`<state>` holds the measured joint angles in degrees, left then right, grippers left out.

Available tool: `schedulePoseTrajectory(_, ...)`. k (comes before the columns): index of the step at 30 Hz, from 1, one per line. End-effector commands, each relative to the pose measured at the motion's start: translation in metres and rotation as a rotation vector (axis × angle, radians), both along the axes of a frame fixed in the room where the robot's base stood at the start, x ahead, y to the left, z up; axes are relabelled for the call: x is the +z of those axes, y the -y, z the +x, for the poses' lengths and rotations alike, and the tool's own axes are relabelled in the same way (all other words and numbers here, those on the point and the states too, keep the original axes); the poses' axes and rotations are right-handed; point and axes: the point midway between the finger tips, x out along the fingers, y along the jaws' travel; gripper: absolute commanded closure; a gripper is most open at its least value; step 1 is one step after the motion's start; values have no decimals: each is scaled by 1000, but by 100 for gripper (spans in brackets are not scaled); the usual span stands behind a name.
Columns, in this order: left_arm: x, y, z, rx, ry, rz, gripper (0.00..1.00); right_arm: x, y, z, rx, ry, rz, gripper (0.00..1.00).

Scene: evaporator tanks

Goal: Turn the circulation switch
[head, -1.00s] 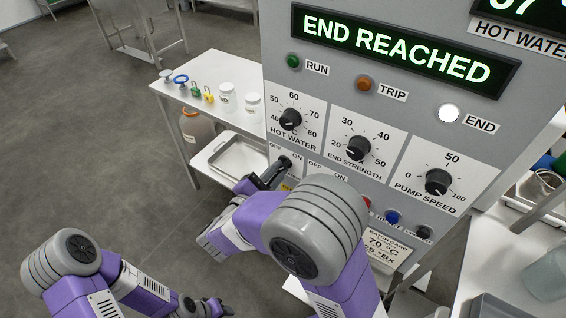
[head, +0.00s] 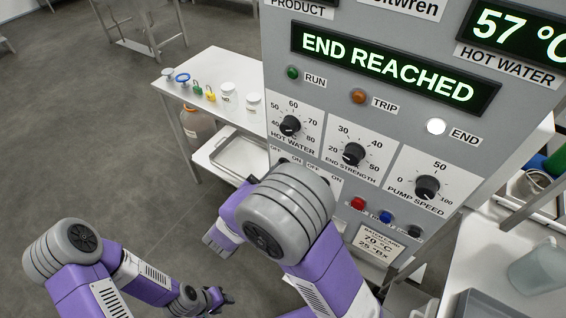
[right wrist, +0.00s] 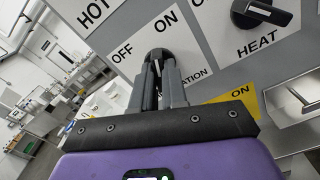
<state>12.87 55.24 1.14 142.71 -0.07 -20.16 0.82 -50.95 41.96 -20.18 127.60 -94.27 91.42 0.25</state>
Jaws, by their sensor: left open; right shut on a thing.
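The circulation switch (right wrist: 172,57) is a dark round knob on a white plate marked OFF and ON, with the label ending "ATION" partly covered. My right gripper (right wrist: 160,75) is shut on it in the right wrist view, one finger on each side. Its pointer is hidden between the fingers, so I cannot tell which mark it faces. In the head view my right forearm covers most of the switch and the right gripper. My left gripper (head: 215,298) is open and empty, low in the head view, away from the panel.
The HEAT switch (right wrist: 261,13) is close on the right of the circulation switch. Above are the hot water (head: 290,125), end strength (head: 353,154) and pump speed (head: 427,187) dials. The display (head: 390,68) reads END REACHED, with the END lamp (head: 436,126) lit white. A side table (head: 177,90) stands left.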

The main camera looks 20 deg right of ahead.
Motion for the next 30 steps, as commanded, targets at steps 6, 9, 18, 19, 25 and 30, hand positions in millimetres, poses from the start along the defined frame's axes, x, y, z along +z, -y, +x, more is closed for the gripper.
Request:
schedulePoseTrajectory(6, -1, 0, 0, 0, 0, 0, 57, -1, 0, 0, 1, 1, 0, 100)
schedulePoseTrajectory(9, 2, 0, 0, 0, 0, 0, 57, 0, 0, 0, 1, -11, -9, 100)
schedulePoseTrajectory(18, 28, 0, 0, 0, 0, 0, 57, 2, 0, 0, 0, -129, -100, 100)
schedulePoseTrajectory(19, 29, 0, 0, 0, 0, 0, 57, 2, 0, 0, 1, -135, -106, 100)
schedulePoseTrajectory(25, 27, 0, 0, 0, 0, 0, 57, -1, 0, 0, 1, -142, -111, 100)
schedulePoseTrajectory(30, 32, 0, 0, 0, -1, 0, 57, 0, 0, 0, 1, -157, -123, 100)
